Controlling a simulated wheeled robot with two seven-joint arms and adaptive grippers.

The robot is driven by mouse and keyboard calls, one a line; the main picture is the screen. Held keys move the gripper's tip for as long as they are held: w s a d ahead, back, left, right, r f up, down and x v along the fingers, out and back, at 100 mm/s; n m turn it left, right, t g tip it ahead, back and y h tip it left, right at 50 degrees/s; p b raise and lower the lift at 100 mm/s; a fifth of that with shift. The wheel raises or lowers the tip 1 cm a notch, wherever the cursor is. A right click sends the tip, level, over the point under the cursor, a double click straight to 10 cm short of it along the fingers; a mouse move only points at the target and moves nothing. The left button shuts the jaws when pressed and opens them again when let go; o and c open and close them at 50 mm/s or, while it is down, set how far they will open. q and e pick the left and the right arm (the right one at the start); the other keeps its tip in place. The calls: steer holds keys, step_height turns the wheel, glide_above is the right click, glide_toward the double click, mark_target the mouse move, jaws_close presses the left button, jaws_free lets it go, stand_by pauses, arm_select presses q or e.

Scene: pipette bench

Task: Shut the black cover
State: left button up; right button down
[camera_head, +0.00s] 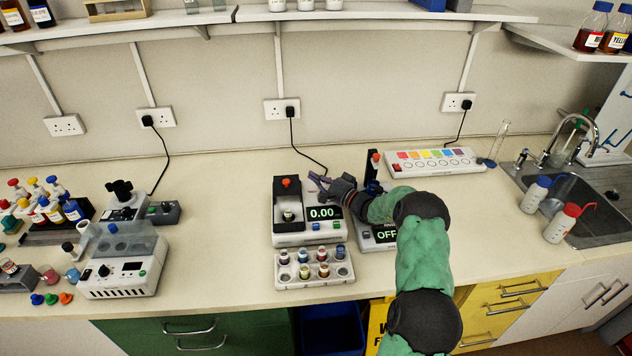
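A black cover (280,190) with a red knob on it stands raised at the left of the white balance (310,238). A small vial (288,215) with green on it sits in front of this cover. The balance display reads 0.00. My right gripper (314,188) is just right of the cover, over the back of the balance. Its fingers look spread and empty, apart from the cover as far as I can tell. My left gripper is not in view.
A second device (378,238) reading OFF stands partly hidden behind my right arm, with a dark upright part and red knob (376,157). A white rack (314,275) of several vials sits in front of the balance.

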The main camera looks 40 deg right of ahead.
mark_target(296, 183)
steer(key=x, duration=0.7)
steer(key=shift+f+b, duration=0.1)
steer(key=shift+b, duration=0.2)
steer(key=shift+s+a+f, duration=0.25)
steer(key=shift+s+a, duration=0.65)
steer(key=shift+a, duration=0.25)
steer(key=shift+s+a+f, duration=0.15)
steer(key=shift+s+a, duration=0.05)
steer(key=shift+a, duration=0.25)
steer(key=shift+s, duration=0.1)
steer(key=s+a, duration=0.2)
steer(key=s, duration=0.1)
steer(key=s+a+b, duration=0.1)
steer(key=s+a, duration=0.1)
steer(key=s, duration=0.2)
steer(key=s+a, duration=0.2)
steer(key=s, duration=0.1)
steer(key=shift+s+a+b, duration=0.3)
steer(key=shift+s+b, duration=0.05)
steer(key=shift+b, duration=0.05)
steer(key=shift+d, duration=0.1)
